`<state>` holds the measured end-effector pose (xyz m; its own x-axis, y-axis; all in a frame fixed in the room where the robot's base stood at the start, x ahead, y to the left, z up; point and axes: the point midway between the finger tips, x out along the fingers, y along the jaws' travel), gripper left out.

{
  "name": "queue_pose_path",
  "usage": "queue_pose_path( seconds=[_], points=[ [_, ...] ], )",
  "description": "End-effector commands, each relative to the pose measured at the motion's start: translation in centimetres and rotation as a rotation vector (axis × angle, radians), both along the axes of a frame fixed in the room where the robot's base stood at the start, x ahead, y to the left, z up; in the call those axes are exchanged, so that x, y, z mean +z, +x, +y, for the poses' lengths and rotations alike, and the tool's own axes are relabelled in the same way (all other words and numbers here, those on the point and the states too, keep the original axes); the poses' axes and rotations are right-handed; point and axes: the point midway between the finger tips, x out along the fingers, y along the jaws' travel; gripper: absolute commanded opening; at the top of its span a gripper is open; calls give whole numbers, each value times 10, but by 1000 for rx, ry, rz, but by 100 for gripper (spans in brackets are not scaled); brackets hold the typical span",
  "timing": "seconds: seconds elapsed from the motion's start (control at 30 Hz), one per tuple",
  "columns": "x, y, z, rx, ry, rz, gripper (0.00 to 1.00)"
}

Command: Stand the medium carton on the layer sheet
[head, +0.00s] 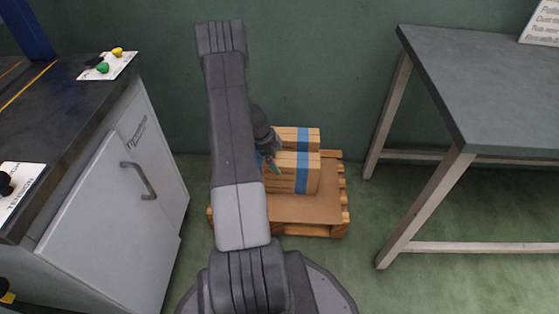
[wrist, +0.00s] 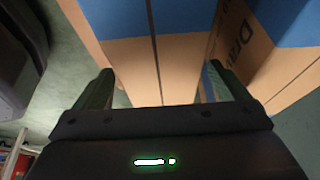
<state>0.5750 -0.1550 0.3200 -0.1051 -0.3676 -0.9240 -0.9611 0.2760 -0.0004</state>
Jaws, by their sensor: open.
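A brown layer sheet (head: 312,210) lies on a wooden pallet (head: 325,231). A cardboard carton with a blue band (head: 283,184) stands on it at the front, and a second blue-banded carton (head: 285,134) stands behind. I cannot tell for sure which is the medium carton. My gripper (head: 272,166) is low at the front carton, partly hidden by my arm. In the wrist view my open gripper (wrist: 161,82) has one finger on each side of a carton with a blue band (wrist: 120,18). Whether the fingers touch it is unclear. A printed carton (wrist: 262,62) is close to the right finger.
A grey table (head: 485,90) with pale legs stands at the right. A white cabinet (head: 120,210) with a dark top is at the left. A green wall is behind the pallet. Green floor is clear between the pallet and the table.

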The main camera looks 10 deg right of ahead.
Motion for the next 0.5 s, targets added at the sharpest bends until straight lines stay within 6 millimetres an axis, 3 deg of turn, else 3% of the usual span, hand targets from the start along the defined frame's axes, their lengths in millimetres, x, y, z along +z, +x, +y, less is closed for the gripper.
queue_pose_path(
  seconds=[0.03,0.2,0.5],
  points=[
    [17,2,5,1,-1,-3,94],
    [52,6,19,2,0,-1,94],
    [86,10,33,1,-1,1,94]
  ],
)
